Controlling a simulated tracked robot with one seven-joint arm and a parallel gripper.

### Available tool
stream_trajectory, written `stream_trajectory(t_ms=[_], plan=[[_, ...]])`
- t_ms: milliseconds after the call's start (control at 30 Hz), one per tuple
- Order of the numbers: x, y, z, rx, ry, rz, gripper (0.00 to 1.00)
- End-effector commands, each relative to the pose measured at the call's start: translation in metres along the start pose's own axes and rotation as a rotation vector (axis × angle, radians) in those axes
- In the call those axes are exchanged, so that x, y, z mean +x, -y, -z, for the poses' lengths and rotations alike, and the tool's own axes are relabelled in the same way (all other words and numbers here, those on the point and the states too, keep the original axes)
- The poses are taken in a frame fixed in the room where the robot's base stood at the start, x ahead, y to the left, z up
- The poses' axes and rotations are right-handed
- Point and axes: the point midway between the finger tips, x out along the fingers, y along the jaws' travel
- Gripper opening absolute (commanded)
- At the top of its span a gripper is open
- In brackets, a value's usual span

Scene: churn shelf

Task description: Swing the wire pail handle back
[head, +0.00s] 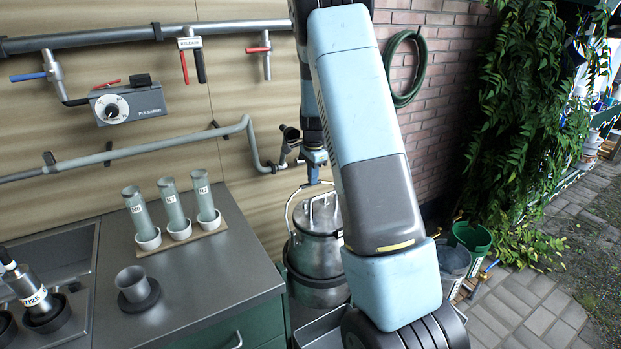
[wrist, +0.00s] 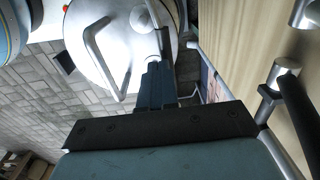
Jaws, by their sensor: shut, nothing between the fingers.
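The metal pail (head: 316,256) stands beyond the right end of the counter, with a lid and a lid grip on top. Its wire handle (head: 290,212) stands raised, arching over the lid. My gripper (head: 314,181) points down at the top of this handle. In the wrist view my gripper (wrist: 157,66) is shut and empty, with its fingertips over the edge of the bright lid (wrist: 120,30). A bent grey bar (wrist: 97,50) crosses the lid there. A thin rod (wrist: 154,14) runs close to the fingertips; I cannot tell whether they touch it. My arm hides the pail's right side.
A pipe (head: 130,152) runs along the wall, ending near my gripper. The counter (head: 190,290) holds several tubes and cups at left. Buckets (head: 470,238) stand on paving to the right. A green hose (head: 405,70) hangs on the brick wall.

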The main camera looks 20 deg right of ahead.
Motion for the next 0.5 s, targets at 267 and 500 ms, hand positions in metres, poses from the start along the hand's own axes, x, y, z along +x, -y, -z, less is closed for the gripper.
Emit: stream_trajectory(t_ms=[267,500], plan=[[-0.014,-0.011,0.002,0.002,0.0,0.001,0.0],[-0.053,-0.013,0.003,0.001,-0.001,0.003,0.0]])
